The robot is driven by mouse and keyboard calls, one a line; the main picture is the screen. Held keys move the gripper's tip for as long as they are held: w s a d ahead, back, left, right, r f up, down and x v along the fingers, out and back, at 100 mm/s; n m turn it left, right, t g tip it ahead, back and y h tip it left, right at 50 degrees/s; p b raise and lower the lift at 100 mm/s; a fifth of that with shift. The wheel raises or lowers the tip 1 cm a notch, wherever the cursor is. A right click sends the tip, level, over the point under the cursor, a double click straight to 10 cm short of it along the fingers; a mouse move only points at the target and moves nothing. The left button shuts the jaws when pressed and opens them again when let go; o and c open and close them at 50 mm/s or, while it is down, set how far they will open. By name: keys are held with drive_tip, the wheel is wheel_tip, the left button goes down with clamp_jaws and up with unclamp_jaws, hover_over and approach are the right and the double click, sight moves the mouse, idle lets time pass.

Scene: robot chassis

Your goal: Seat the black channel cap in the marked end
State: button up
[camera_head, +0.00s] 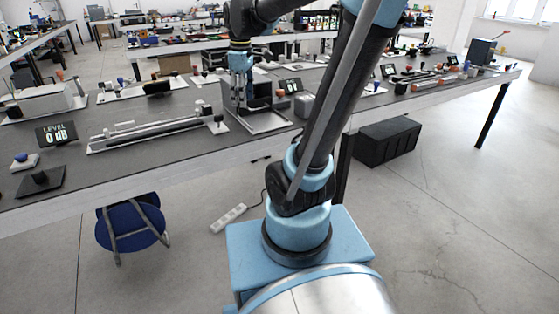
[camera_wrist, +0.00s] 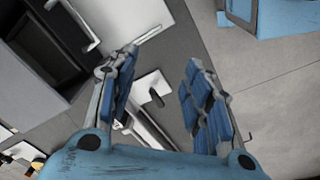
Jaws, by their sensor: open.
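My gripper (camera_head: 240,92) points down over the middle of the bench, at an open-fronted grey box on a white base. In the wrist view my gripper (camera_wrist: 165,85) is open, its blue-padded fingers apart with nothing held between them. A long grey channel (camera_head: 158,131) lies on a white base plate to the left of the gripper. I cannot make out the marked end.
The grey box (camera_head: 260,92) stands close to my gripper; its dark opening (camera_wrist: 45,40) shows in the wrist view. Several fixtures line the bench's back.

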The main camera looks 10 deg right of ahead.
drive_tip(key=s+d+f+m, duration=0.4)
drive_tip(key=s+f+m, duration=0.2)
drive_tip(key=s+f, duration=0.2)
drive_tip(key=s+d+f+m+t, duration=0.1)
drive_tip(key=s+d+f+m, duration=0.3)
drive_tip(key=s+f+m, duration=0.2)
drive_tip(key=s+f, duration=0.2)
drive_tip(key=s, duration=0.2)
drive_tip(key=shift+d, duration=0.35)
drive_tip(key=shift+f, duration=0.1)
drive_tip(key=shift+w+f, duration=0.2)
drive_tip(key=shift+w, duration=0.25)
